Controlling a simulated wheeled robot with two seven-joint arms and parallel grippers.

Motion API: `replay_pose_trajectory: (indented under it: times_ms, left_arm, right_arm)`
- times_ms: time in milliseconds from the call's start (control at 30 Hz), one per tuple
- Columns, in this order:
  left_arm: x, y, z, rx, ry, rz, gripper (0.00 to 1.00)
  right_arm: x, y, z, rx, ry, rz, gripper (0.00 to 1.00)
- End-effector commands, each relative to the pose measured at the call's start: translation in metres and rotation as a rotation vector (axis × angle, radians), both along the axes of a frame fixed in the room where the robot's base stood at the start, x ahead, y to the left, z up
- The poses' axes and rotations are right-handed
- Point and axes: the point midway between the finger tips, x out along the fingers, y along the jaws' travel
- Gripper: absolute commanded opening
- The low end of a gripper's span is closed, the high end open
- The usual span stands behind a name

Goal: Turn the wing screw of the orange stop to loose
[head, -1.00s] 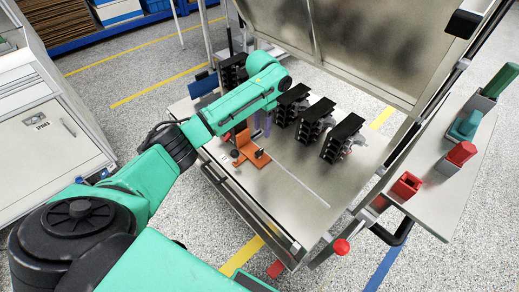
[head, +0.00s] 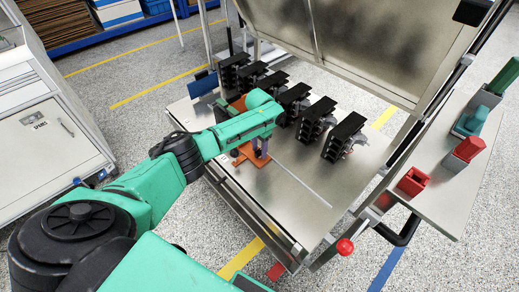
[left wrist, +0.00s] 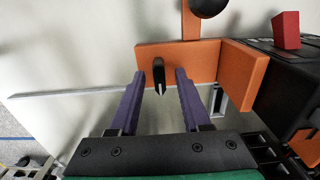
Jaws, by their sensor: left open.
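The orange stop (head: 256,161) stands on the metal bench top, partly hidden by my left arm in the head view. In the left wrist view its orange plate (left wrist: 200,62) shows with a second orange wall to the right. The black wing screw (left wrist: 158,76) sticks out of the plate, its wing roughly upright in that picture. My left gripper (left wrist: 160,82) is open, with one purple finger on each side of the wing screw. Gaps show between the screw and both fingers. In the head view my left gripper (head: 260,148) is low over the stop.
A row of black breakers (head: 345,137) stands behind and right of the stop. A black knob (left wrist: 209,6) on an orange bar is above the plate. A raised metal panel (head: 360,45) stands behind. The bench's front right is clear.

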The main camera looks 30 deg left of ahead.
Motion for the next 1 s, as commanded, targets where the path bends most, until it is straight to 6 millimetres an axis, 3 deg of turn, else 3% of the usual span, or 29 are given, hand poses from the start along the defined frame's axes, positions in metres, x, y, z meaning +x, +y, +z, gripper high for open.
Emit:
replay_pose_trajectory:
  times_ms: [67,100,200,667,1000]
  left_arm:
    - [0.0,0.0,0.0,0.0,0.0,0.0,0.47]
    - [0.0,0.0,0.0,0.0,0.0,0.0,0.32]
    - [0.0,0.0,0.0,0.0,0.0,0.0,0.0]
    - [0.0,-0.001,0.002,-0.002,0.002,0.051,0.0]
    - [-0.001,-0.002,0.003,-0.003,0.003,0.275,0.0]
  right_arm:
    - [0.0,0.001,0.0,0.001,0.0,0.0,0.5]
    - [0.0,0.001,0.0,0.001,0.0,0.0,0.5]
    - [0.0,0.001,0.0,0.001,0.0,0.0,0.5]
    - [0.0,0.001,0.006,0.001,0.0,0.0,0.5]
    - [0.0,0.001,0.024,0.001,0.0,0.001,0.5]
